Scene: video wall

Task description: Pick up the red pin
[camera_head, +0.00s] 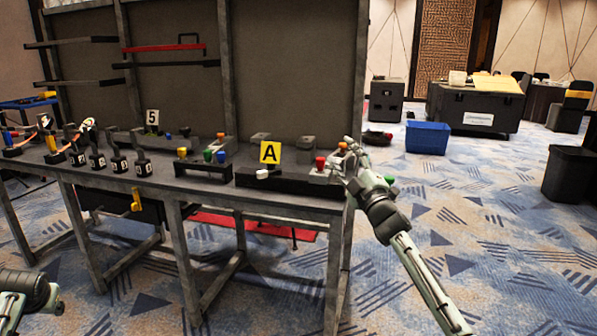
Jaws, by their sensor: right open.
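A red pin (320,163) stands upright on a grey block at the right end of the workbench (250,199), just right of the yellow "A" card. My right gripper (342,164) is open just right of the near red pin, at the bench's right end. Its fingers overlap the block there, and I cannot tell whether they touch anything. No pin shows between the fingers. At the lower left only part of my left arm shows; its gripper is not in view.
The yellow "A" card (270,152), an orange pin (342,147) and blocks with coloured pins (207,155) crowd the bench top. Labelled dark stands (98,160) are at its left. A back panel (290,70) rises behind. Carpet right of the bench is open, before a blue bin (427,138).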

